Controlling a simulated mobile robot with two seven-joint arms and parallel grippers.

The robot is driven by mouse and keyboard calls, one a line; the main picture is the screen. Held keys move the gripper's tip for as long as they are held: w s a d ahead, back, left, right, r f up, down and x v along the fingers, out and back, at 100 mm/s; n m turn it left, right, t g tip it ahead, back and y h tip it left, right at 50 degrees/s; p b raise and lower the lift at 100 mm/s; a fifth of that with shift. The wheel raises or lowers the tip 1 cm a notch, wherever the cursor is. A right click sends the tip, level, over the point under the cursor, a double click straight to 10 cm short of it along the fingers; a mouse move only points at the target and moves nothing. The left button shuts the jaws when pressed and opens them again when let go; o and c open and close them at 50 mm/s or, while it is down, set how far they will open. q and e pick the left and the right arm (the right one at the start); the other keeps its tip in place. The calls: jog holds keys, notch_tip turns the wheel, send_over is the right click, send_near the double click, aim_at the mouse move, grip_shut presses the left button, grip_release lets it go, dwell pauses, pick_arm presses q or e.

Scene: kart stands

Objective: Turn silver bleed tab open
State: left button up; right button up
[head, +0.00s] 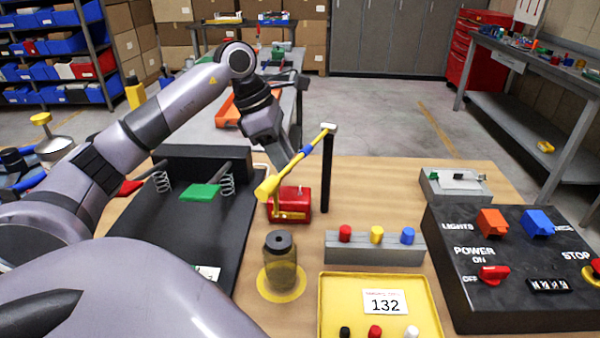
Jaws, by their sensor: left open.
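A small grey box (452,188) stands at the back right of the wooden table, with a small silver piece (459,176) and a green bit on top. This may be the silver bleed tab; it is too small to tell how it is turned. My left arm reaches in from the left, and my left gripper (285,152) points down near the yellow lever (290,170) above the red box (290,205). It is open, well to the left of the grey box. Its fingertips are partly hidden behind the lever. My right gripper is not in view.
A black post (327,172) stands beside the lever. A dark jar (281,262), a grey block with coloured knobs (375,254), a yellow tray (438,325) and a black switch panel (500,318) fill the front. A black pedal board (175,235) lies left.

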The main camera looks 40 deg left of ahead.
aim_at(295, 194)
pick_arm(q)
jog(key=shift+x, duration=3.15)
grip_shut()
